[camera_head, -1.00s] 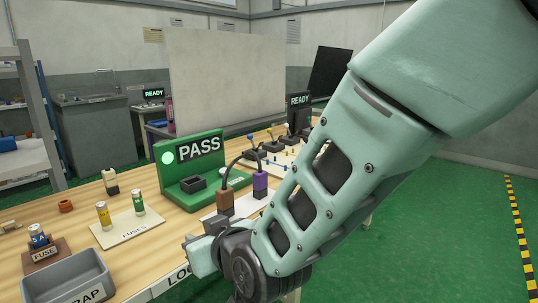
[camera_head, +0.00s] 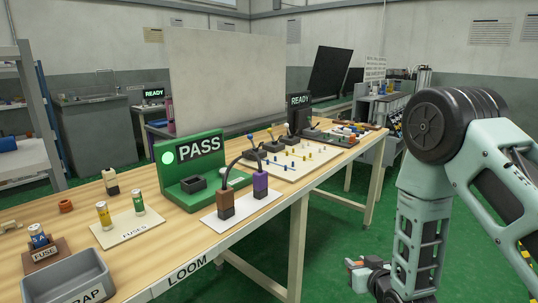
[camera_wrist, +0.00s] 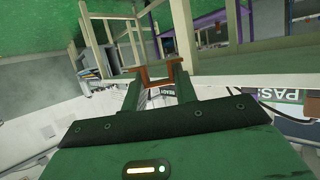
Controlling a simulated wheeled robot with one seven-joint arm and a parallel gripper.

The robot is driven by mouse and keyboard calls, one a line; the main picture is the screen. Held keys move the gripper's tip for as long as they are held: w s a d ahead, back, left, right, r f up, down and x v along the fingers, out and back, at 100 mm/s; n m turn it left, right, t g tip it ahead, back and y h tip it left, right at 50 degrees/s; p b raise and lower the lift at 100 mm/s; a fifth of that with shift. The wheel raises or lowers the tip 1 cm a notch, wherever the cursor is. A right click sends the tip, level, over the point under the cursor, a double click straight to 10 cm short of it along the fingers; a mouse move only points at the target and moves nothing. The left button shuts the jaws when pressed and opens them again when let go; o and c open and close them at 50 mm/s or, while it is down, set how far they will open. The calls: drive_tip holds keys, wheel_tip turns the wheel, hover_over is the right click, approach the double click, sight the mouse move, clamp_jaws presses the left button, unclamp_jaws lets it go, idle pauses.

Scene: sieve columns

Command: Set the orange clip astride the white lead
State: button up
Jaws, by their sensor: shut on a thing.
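My gripper (camera_wrist: 158,80) is shut on the orange clip (camera_wrist: 150,75), which spans between its two fingertips in the wrist view. In the head view my gripper (camera_head: 354,266) is low, to the right of the bench and over the green floor, apart from the bench. A small orange bit shows at its tip there. The white lead cannot be made out in either view.
Bench legs (camera_head: 298,240) stand left of my gripper. The floor around it is clear.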

drive_tip(key=s+d+f+m+h, duration=0.2)
drive_tip(key=s+d+f, duration=0.1)
drive_tip(key=d, duration=0.6)
wheel_tip(320, 180, up, 15)
drive_tip(key=p, duration=1.6)
